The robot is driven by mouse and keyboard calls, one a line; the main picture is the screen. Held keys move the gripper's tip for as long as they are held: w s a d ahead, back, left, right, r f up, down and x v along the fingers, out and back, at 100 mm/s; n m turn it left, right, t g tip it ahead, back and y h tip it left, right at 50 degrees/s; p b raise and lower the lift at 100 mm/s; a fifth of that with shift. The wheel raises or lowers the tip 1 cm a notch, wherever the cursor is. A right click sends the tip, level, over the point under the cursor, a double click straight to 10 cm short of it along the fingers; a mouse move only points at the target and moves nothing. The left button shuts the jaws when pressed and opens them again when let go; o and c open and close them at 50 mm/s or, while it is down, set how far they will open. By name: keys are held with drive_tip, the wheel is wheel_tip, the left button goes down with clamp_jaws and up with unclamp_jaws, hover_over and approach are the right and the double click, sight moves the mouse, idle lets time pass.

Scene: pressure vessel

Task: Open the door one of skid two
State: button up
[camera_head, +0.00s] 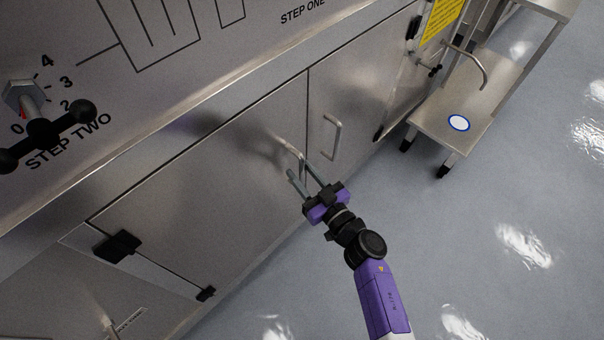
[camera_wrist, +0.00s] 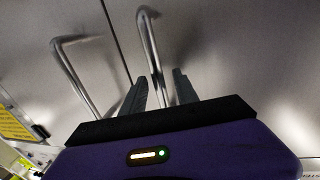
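Two closed steel cabinet doors meet at a thin seam in the head view: a wide left door (camera_head: 190,185) and a right door (camera_head: 350,105). The left door's bar handle (camera_head: 290,150) is close to the seam, and it shows in the wrist view (camera_wrist: 152,50). The right door's handle (camera_head: 337,138) also shows in the wrist view (camera_wrist: 75,75). No door number is readable. My gripper (camera_head: 300,169) is open, at the left door's handle. In the wrist view, that handle's lower end runs between my two fingers (camera_wrist: 158,92). I cannot tell whether they touch it.
A black hinge (camera_head: 117,246) sits at the left door's far left edge. A panel marked STEP TWO with a black-knobbed valve handle (camera_head: 45,132) is above the doors. A steel step stand (camera_head: 470,95) stands right of the cabinet. The grey floor (camera_head: 480,240) in front is clear.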

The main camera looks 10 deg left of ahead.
drive_tip(key=shift+a, duration=0.1)
clamp_jaws()
idle(1.4)
